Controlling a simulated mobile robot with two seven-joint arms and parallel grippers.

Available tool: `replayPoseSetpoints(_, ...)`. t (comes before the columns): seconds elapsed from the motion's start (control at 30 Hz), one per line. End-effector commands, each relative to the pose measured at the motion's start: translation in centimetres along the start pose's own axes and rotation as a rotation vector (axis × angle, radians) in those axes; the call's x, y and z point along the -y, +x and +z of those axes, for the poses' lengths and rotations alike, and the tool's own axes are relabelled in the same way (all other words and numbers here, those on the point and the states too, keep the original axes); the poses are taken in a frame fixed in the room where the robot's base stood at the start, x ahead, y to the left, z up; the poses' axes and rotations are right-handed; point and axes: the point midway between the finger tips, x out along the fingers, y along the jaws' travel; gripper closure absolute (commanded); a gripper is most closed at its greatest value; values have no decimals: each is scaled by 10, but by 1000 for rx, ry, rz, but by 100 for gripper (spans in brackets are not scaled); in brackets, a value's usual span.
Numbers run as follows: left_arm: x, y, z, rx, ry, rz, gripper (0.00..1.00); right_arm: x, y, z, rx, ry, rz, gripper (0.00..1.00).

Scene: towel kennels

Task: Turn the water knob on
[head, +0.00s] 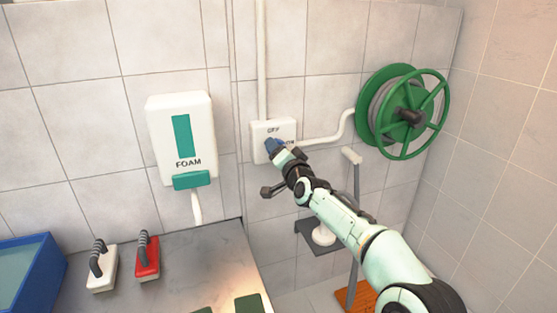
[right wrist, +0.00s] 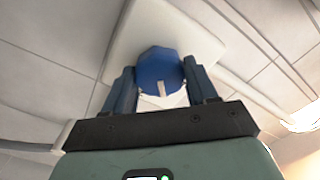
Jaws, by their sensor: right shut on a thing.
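The blue water knob (head: 270,145) sits on a white wall box (head: 258,131) with "OFF" printed above it and a partly hidden label at its right. My right gripper (head: 276,149) is at the box, shut on the knob and covering part of it. In the right wrist view the faceted knob (right wrist: 160,65) lies between the two fingers of the gripper (right wrist: 163,82). A short white mark shows on the knob's face, toward the lower edge of that picture. My left gripper is not in view.
A green hose reel (head: 376,112) hangs right of the box, joined to it by a white pipe (head: 322,140). A foam dispenser (head: 181,135) is left of it. Below are a counter (head: 190,262), red brush (head: 148,258), white brush (head: 102,272) and blue tub (head: 50,270).

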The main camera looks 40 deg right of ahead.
Motion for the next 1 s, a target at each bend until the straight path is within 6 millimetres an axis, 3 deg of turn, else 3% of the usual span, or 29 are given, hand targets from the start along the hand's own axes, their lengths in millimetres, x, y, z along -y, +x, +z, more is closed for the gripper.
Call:
replayPoseSetpoints(0.6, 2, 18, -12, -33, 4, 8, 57, 0, 0, 1, 1, 546, 0, 73)
replayPoseSetpoints(1.0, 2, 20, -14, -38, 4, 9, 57, 0, 0, 1, 2, 718, 1, 73)
